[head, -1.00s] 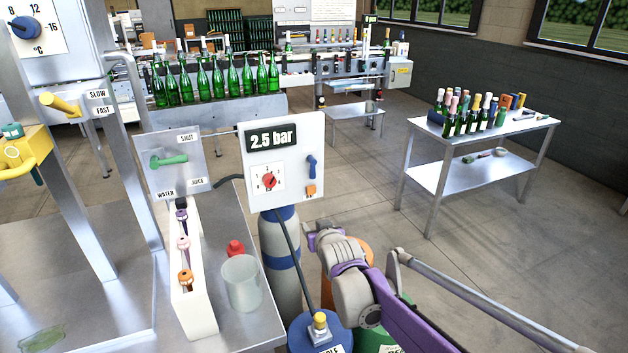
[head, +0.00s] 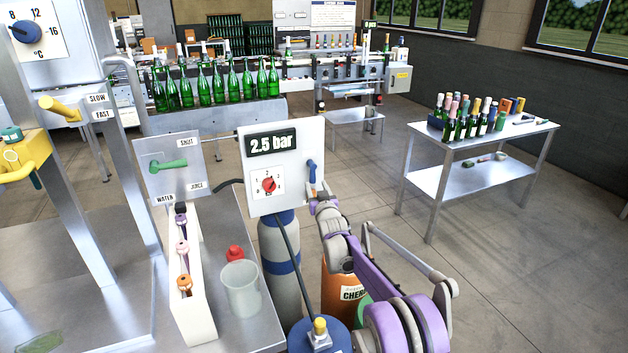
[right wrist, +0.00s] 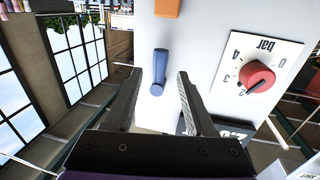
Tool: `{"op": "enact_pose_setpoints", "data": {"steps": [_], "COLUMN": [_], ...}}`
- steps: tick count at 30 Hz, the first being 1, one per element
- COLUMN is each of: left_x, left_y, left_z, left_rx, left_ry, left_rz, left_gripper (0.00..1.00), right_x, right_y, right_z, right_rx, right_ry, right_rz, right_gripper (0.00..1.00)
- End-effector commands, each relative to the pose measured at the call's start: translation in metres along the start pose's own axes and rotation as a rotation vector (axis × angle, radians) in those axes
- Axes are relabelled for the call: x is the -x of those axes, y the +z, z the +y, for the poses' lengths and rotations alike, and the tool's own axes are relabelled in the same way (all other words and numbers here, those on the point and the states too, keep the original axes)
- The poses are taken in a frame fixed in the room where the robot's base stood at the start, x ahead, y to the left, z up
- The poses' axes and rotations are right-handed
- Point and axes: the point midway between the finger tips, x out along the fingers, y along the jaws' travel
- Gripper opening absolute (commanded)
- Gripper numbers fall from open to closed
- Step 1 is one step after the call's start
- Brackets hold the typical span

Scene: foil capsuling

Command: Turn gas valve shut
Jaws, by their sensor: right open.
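The blue lever valve (head: 312,170) is on the right side of the white panel (head: 285,205) with the "2.5 bar" display (head: 271,143). In the right wrist view the blue lever (right wrist: 159,75) stands lengthwise between my two fingers. My right gripper (head: 320,188) is open at the panel's right edge, just below the lever in the head view. In the right wrist view its fingertips (right wrist: 160,82) lie either side of the lever, and I see no clear contact. My left gripper is not in view.
A red pressure knob (head: 269,185) is on the same panel, and an orange square (right wrist: 168,8) is beyond the lever. Gas cylinders (head: 282,265) stand below. A clear beaker (head: 240,290) and red cap (head: 235,253) are on the bench.

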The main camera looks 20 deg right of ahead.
Motion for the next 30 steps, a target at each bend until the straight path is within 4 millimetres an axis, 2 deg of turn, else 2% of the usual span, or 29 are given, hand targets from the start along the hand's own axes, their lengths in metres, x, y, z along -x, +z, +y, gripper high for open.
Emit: {"op": "enact_pose_setpoints", "data": {"steps": [3,9,21,23,30], "left_x": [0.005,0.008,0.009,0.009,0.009], "left_y": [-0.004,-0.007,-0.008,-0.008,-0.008], "left_z": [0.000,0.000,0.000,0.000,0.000], "left_rx": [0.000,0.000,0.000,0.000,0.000], "left_ry": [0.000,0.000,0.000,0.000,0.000], "left_rz": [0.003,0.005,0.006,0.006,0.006], "left_gripper": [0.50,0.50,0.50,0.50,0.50], "right_x": [-0.019,-0.038,-0.043,-0.043,-0.043], "right_y": [-0.001,-0.001,0.000,0.000,0.000], "right_z": [0.000,0.000,0.000,0.000,0.000], "right_rx": [0.000,0.000,0.000,0.000,0.000], "right_ry": [0.000,0.000,0.000,0.000,0.000], "right_rz": [0.000,-0.001,-0.001,-0.001,-0.001], "right_gripper": [0.55,0.55,0.55,0.46,0.03]}}
